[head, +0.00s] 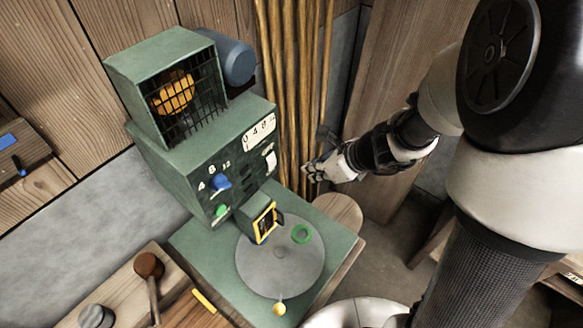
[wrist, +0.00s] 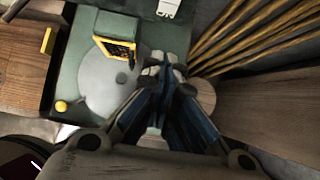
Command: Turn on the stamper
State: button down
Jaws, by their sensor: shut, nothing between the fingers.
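The stamper (head: 190,165) is a green machine at the middle left of the head view. Its front face has a blue knob (head: 220,182) with numbers around it, a green button (head: 221,210) below the knob, and a white number plate (head: 259,133). A yellow-framed dark block (head: 264,222) sits low over a grey round plate (head: 270,262). In the wrist view the block (wrist: 116,48) and plate (wrist: 110,85) show; the knob and button do not. My gripper (head: 310,172) is shut and empty, right of the stamper and apart from its front face. It also shows in the wrist view (wrist: 164,68).
Tall wooden poles (head: 290,80) stand behind my gripper. A round wooden stool top (head: 338,209) is below it. A wooden mallet (head: 149,270) lies at the lower left.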

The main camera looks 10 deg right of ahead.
aim_at(272, 162)
jog(key=w+a+r+b+x, duration=0.1)
jog(key=b+x, duration=0.2)
jog(key=x, duration=0.9)
jog(key=shift+w+a+r, duration=0.15)
jog(key=shift+w+a, duration=0.25)
jog(key=shift+w, duration=0.05)
jog(key=shift+b, duration=0.65)
